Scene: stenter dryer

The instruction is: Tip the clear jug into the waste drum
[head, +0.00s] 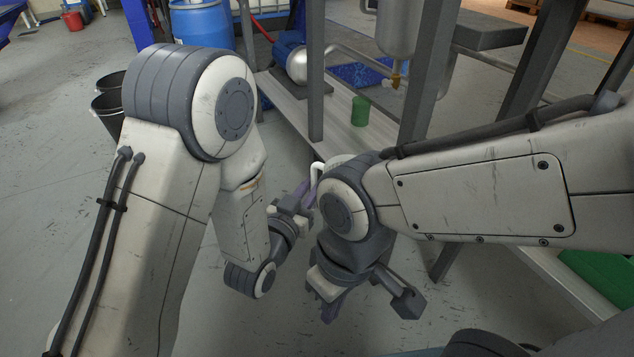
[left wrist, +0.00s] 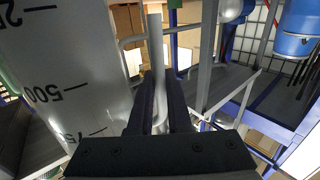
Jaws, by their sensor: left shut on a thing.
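The clear jug is mostly hidden behind my right arm in the head view, where a pale part of its handle (head: 315,178) shows. In the left wrist view the jug (left wrist: 62,85) fills the left side, with dark volume marks on its wall. My left gripper (head: 306,195) is shut on the jug's handle, with both fingers (left wrist: 161,95) around it in the left wrist view. My right gripper (head: 368,308) is open and empty, lower and nearer. A blue drum (head: 202,24) stands far back; I cannot tell whether it is the waste drum.
A metal frame with a low shelf (head: 340,130) stands behind my grippers, holding a green can (head: 360,111). A steel vessel (head: 398,30) hangs above. Black buckets (head: 108,105) stand behind my left arm. A red container (head: 73,20) is far left.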

